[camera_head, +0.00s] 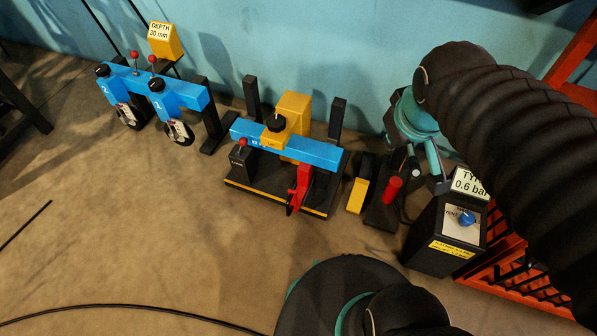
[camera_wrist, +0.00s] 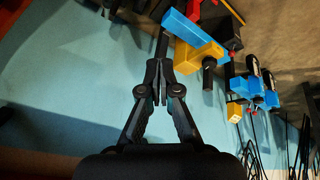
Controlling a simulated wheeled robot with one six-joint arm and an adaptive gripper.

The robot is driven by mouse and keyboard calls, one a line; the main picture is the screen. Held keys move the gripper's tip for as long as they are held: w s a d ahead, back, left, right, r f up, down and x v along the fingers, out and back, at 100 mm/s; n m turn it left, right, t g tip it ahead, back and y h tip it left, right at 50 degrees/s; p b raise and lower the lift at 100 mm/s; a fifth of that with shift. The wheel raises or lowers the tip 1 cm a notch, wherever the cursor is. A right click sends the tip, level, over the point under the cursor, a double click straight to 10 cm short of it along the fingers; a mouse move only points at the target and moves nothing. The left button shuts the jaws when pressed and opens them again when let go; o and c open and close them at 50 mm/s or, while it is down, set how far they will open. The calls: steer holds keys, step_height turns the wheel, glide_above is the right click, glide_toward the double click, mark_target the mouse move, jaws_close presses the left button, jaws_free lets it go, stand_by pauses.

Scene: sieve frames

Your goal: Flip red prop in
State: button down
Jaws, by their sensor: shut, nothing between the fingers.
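The red prop (camera_head: 300,187) hangs down at the right part of the blue beam (camera_head: 300,152) of the middle fixture, in front of its black base (camera_head: 250,190). Its lower end shows a dark tip, and whether it touches the base I cannot tell. In the wrist view a red piece (camera_wrist: 192,9) shows at the top edge, beside the blue beam (camera_wrist: 181,26); it may be this prop. My gripper (camera_wrist: 158,78) is shut and empty, with its fingers together in front of the blue wall.
Black posts (camera_head: 336,116) and a yellow block (camera_head: 292,108) rise behind the beam. To the right stand a red-handled lever (camera_head: 392,190) and a black valve box (camera_head: 437,236). A blue rack (camera_head: 180,95) stands at left. The floor (camera_head: 150,235) in front is mostly clear, with a cable.

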steer(key=w+a+f+n+g+b, duration=0.1)
steer(key=w+a+f+n, duration=0.3)
steer(key=w+f+n, duration=0.35)
steer(key=w+a+f+n+b, duration=0.2)
steer(key=w+a+f+n, duration=0.2)
steer(key=w+f+n, duration=0.35)
steer(key=w+a+f+n+g+b, duration=0.1)
steer(key=a+f+n, duration=0.3)
steer(key=f, duration=0.4)
steer(key=w+a+f+n, duration=0.1)
steer(key=a+f+n, duration=0.2)
steer(key=f+n, duration=0.3)
steer(key=w+a+f+n+g+b, duration=0.1)
steer(key=w+a+f+n, duration=0.2)
steer(key=f, duration=0.6)
steer(key=w+d+f+b, duration=0.1)
steer(key=w+f+b, duration=0.2)
steer(key=f, duration=0.6)
steer(key=shift+w+d+h, duration=0.25)
steer(key=shift+w+h, duration=0.05)
steer(key=shift+w, duration=0.55)
steer(key=shift+f, duration=0.15)
